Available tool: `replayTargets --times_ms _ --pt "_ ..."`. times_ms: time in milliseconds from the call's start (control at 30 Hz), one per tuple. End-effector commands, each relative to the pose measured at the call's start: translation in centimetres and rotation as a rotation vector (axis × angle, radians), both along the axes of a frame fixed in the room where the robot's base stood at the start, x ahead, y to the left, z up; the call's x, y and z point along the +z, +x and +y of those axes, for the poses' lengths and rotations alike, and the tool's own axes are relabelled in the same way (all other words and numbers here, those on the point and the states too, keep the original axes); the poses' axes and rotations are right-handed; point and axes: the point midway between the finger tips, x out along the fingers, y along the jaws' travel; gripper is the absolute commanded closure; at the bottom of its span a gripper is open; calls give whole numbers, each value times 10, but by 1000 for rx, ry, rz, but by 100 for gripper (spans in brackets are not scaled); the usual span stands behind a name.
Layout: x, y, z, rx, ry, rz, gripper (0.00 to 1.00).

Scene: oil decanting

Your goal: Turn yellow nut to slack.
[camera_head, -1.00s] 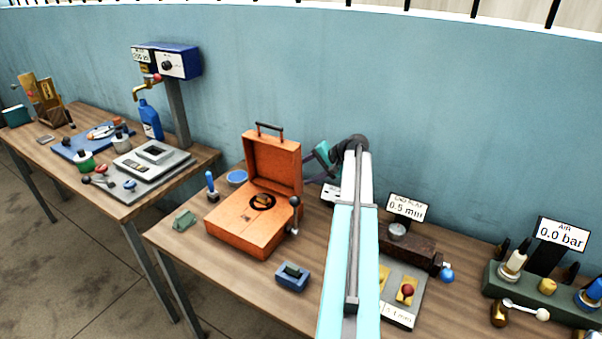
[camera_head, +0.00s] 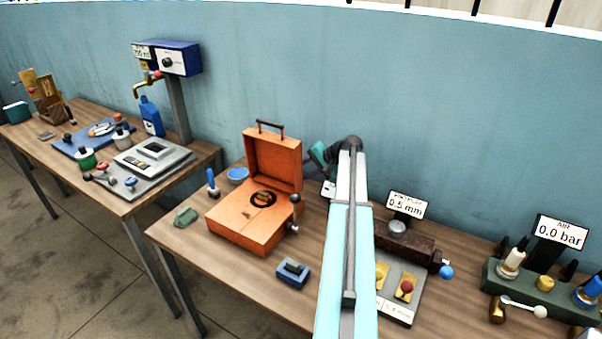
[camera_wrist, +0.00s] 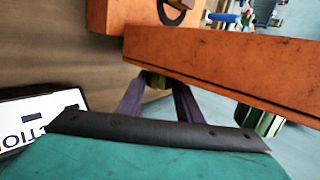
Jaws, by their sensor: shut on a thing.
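The yellow nut (camera_wrist: 157,79) shows in the wrist view as a small dull yellow piece under the edge of the orange case (camera_wrist: 215,58). My gripper (camera_wrist: 159,88) has its two purple fingers on either side of the nut and is shut on it. The fingers partly cover the nut. In the head view the orange case (camera_head: 238,226) stands open on the table, and my gripper's teal body (camera_head: 317,153) is behind its right side. The nut and fingertips are hidden there.
A ribbed green and white piece (camera_wrist: 260,120) is right of my fingers. A white card (camera_wrist: 28,112) lies at the left. A crank with a round dark knob (camera_head: 295,199) is on the case's right side. A small blue block (camera_head: 292,274) is in front.

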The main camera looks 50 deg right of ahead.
Motion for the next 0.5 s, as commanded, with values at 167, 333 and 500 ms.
replayTargets --times_ms 167,333,500 --pt "-1 -1 -1 -1 0 -7 90" --pt "-3 -2 -1 0 6 -33 90" --pt "-6 -3 -2 2 17 -78 90"
